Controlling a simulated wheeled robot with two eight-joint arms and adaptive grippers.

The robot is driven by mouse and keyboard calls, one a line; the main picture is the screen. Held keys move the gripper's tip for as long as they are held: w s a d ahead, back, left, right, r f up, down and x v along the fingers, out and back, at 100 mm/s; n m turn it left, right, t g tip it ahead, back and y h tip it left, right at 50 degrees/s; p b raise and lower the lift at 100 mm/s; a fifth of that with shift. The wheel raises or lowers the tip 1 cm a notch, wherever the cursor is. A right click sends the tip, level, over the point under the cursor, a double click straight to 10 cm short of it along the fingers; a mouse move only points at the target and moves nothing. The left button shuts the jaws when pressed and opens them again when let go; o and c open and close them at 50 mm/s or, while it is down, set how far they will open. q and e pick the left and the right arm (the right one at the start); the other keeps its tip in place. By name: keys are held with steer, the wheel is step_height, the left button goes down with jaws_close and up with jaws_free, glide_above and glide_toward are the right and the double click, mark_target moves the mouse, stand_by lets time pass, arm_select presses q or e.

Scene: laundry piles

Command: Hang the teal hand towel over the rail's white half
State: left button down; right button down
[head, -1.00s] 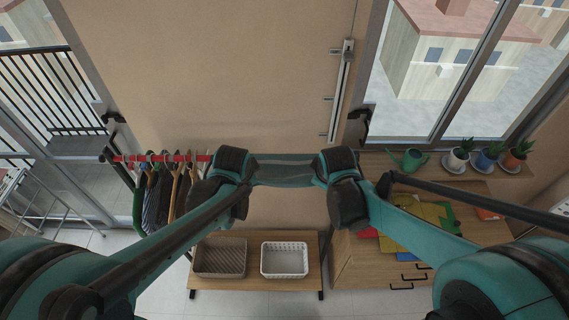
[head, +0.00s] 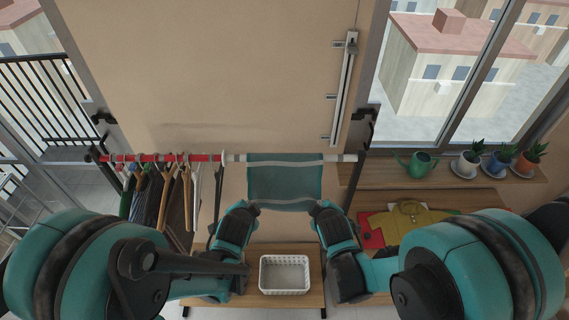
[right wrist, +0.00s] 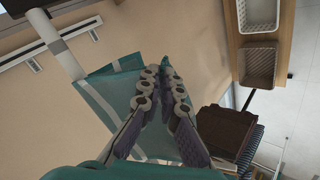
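The teal hand towel (head: 284,182), with pale stripes near its ends, lies across the rail's white half (head: 338,157). It hides that stretch of rail and hangs down on my side; its far side is hidden. My left gripper (head: 246,206) is at its lower left corner and appears shut on it. My right gripper (head: 319,207) is at the lower right corner. In the right wrist view, the right gripper's fingertips (right wrist: 161,72) come together on the towel cloth (right wrist: 112,92).
Clothes on hangers (head: 165,198) fill the rail's red half (head: 135,158). A white basket (head: 284,274) stands on the low bench below. A yellow garment (head: 410,222) lies on the cabinet at right. A watering can (head: 418,163) and several potted plants line the sill.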

arm_select(q)
steer(key=shift+w+f, duration=0.25)
steer(key=shift+f, duration=0.1)
arm_select(e)
steer(key=shift+w+f, duration=0.25)
steer(key=shift+f, duration=0.15)
arm_select(q)
steer(key=c, duration=1.5)
jaws_free()
steer(key=shift+s+r, duration=0.1)
steer(key=shift+s, duration=0.05)
steer(key=shift+c, duration=0.2)
arm_select(e)
steer(key=c, duration=1.5)
jaws_free()
steer(key=shift+s+r, duration=0.1)
steer(key=shift+s, duration=0.05)
steer(key=shift+c, duration=0.2)
